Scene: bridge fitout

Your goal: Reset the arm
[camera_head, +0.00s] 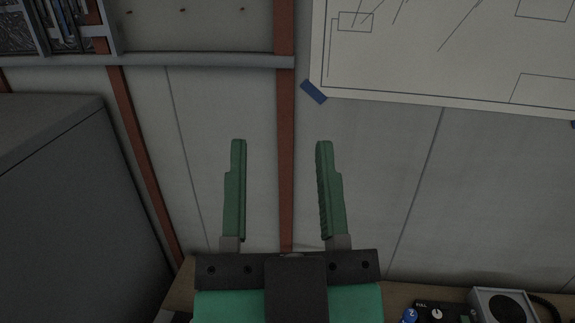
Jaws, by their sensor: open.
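My gripper (281,146) is in the lower middle of the head view, with its two green fingers pointing up the picture. The fingers stand wide apart and nothing is between them. A red-brown strip on the wall shows behind the gap. The green and black gripper body is cut off by the bottom edge, and the rest of my arm is hidden.
A grey cabinet (75,200) stands at the left. A wooden desktop (400,298) runs along the bottom, bearing a speaker box (503,306) and a dark control panel (440,312) at right. A taped drawing (450,60) hangs upper right. A shelf (200,61) is upper left.

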